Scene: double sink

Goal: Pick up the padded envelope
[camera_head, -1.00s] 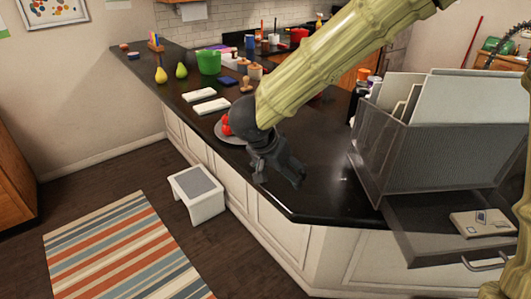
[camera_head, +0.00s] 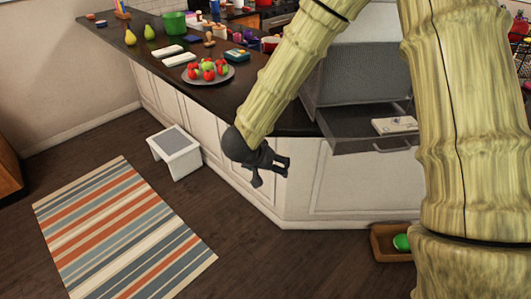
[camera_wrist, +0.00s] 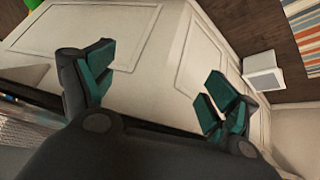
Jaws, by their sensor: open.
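What looks like the padded envelope (camera_head: 395,125), a flat beige packet with small markings, lies in the pulled-out mesh drawer (camera_head: 350,127) at the counter's right end. My gripper (camera_head: 272,174) is open and empty, in front of the white cabinet side, to the left of the drawer and lower than it. In the wrist view, its teal-padded fingers (camera_wrist: 157,80) are spread apart, with cabinet panels behind them. The envelope is not visible in the wrist view.
A mesh organizer (camera_head: 365,75) stands above the drawer. A plate of fruit (camera_head: 209,73) and several other items sit on the dark counter. A white step stool (camera_head: 175,152), striped rug (camera_head: 125,228) and brown box (camera_head: 388,244) are on the floor.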

